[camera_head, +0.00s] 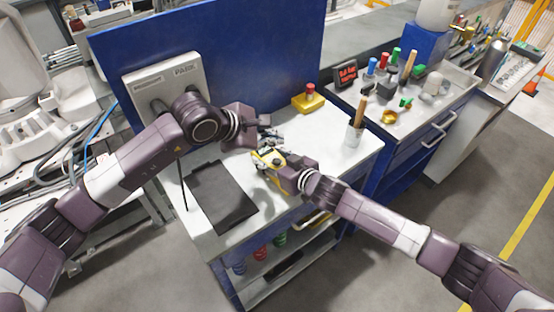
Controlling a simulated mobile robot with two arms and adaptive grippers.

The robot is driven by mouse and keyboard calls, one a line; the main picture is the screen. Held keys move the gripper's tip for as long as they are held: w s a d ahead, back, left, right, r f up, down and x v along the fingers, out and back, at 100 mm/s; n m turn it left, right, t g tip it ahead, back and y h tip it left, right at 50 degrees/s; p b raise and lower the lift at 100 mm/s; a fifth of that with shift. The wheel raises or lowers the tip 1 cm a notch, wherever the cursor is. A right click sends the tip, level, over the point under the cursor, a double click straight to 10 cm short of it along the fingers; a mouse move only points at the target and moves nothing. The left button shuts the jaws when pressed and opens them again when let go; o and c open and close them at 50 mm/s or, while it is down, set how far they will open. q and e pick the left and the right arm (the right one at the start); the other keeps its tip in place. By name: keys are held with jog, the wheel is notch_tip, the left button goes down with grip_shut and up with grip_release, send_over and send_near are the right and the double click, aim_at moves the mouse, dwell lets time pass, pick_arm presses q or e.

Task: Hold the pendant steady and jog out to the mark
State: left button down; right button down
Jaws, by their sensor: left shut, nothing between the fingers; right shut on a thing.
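The pendant (267,158), small, yellow and dark, is held by my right gripper (279,164) above the white worktop, near the middle of the view. The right fingers are shut on it and cover part of it. My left gripper (268,129) is just beyond the pendant, shut with nothing in it. Whether its fingertips touch the pendant I cannot tell. I cannot make out which thing is the mark.
A grey box labelled PARK (165,82) stands at the back left. A dark mat (222,196) lies front left on the white worktop (325,130). A yellow box with a red button (309,98) and a tool cup (353,134) stand to the right. Grey floor is open at right.

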jog(key=c, duration=1)
grip_release()
jog(key=shift+o, duration=0.2)
jog(key=shift+s+d, duration=0.1)
jog(key=v, duration=1.1)
jog(key=shift+s+d+r, duration=0.1)
jog(key=shift+s+d, duration=0.15)
